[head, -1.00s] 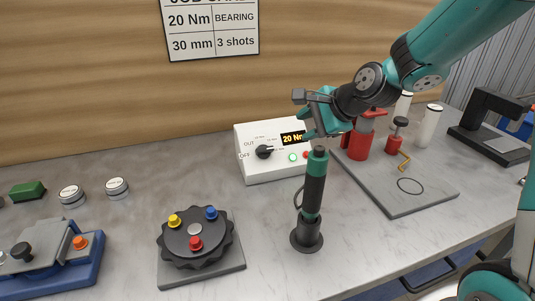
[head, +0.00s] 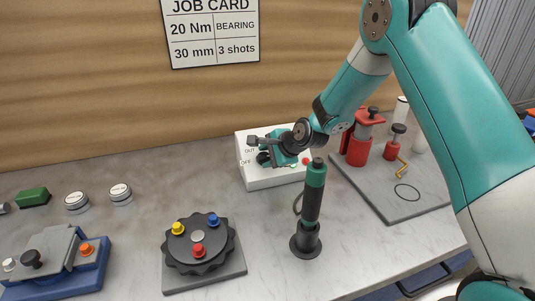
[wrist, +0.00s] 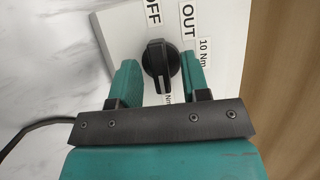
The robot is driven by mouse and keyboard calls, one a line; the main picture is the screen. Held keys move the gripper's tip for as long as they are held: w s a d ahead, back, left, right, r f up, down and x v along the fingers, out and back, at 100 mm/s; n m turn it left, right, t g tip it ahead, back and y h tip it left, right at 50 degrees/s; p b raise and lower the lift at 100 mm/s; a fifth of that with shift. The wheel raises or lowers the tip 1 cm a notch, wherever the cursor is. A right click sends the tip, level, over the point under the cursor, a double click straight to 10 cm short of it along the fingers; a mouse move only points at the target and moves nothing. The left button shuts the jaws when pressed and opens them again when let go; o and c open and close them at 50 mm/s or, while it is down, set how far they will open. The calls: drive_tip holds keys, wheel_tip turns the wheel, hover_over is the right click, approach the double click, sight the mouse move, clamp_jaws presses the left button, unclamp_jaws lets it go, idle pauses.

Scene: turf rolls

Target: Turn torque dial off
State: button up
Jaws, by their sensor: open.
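The white torque controller box (head: 275,179) stands on the bench against the wooden wall. Its black dial (wrist: 157,62) lies between the two green fingers of my gripper (wrist: 159,68) in the wrist view. The fingers are open, one on each side of the knob, with a visible gap at each side. The dial's white mark is at its lower end in that view, away from the OFF label (wrist: 153,13). In the head view my gripper (head: 274,156) is at the box front, covering most of the dial and the display.
A dark-green screwdriver (head: 313,195) stands upright in its holder just in front of the box. A black turntable (head: 199,250) with coloured knobs is at front left. A grey board (head: 409,208) with red tools is at right. The job card (head: 210,33) hangs above.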

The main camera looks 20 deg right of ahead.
drive_tip(key=shift+w+f, duration=0.1)
drive_tip(key=shift+f, duration=0.05)
drive_tip(key=shift+c, duration=0.2)
clamp_jaws()
